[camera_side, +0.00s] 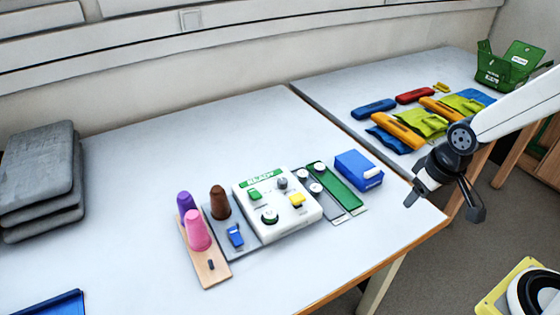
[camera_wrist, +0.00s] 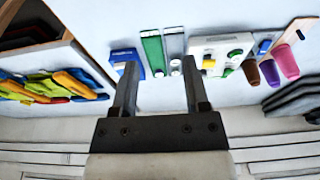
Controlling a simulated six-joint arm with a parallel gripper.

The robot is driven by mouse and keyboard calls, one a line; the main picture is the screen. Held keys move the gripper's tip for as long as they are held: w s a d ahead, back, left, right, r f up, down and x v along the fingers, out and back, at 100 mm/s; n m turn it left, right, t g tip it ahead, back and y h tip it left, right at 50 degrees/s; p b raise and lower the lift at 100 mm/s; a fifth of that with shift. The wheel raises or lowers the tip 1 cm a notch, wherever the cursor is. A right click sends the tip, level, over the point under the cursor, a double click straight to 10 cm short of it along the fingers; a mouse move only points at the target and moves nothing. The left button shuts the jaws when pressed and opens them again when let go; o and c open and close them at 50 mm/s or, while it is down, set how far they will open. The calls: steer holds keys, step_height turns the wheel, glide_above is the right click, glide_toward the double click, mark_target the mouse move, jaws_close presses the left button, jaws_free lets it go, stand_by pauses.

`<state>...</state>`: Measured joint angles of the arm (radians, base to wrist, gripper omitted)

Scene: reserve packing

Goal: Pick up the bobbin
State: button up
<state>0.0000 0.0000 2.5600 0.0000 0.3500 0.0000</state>
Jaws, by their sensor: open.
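Three rounded cone-shaped pieces look like bobbins: a purple one (camera_side: 186,204), a pink one (camera_side: 198,232) and a brown one (camera_side: 220,202). I cannot tell which one the task means. The purple and pink ones stand on a wooden board (camera_side: 212,271), the brown one on a grey plate (camera_side: 215,225). In the wrist view the brown (camera_wrist: 251,72), purple (camera_wrist: 270,73) and pink (camera_wrist: 286,62) pieces are at the right. My gripper (camera_side: 444,205) is open and empty beyond the table's right front edge, well apart from them. Its fingers also show in the wrist view (camera_wrist: 159,68).
A white box with knobs (camera_side: 284,222), a green strip (camera_side: 337,188) and a blue box (camera_side: 358,170) stand between the cones and my gripper. Colored pouches and bars (camera_side: 422,121) and a green basket (camera_side: 503,71) are on the farther table. Grey pads (camera_side: 40,175) are stacked left.

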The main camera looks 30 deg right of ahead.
steer(key=o, duration=0.5)
steer(key=shift+w, duration=0.1)
steer(key=t, duration=0.9)
glide_toward(270, 216)
steer(key=w, duration=0.2)
steer(key=shift+s+d+f+t, duration=0.15)
steer(key=shift+s+f+t, duration=0.1)
steer(key=shift+f+t, duration=0.25)
steer(key=shift+w+f, duration=0.15)
steer(key=shift+f, duration=0.05)
steer(key=shift+x, duration=1.2)
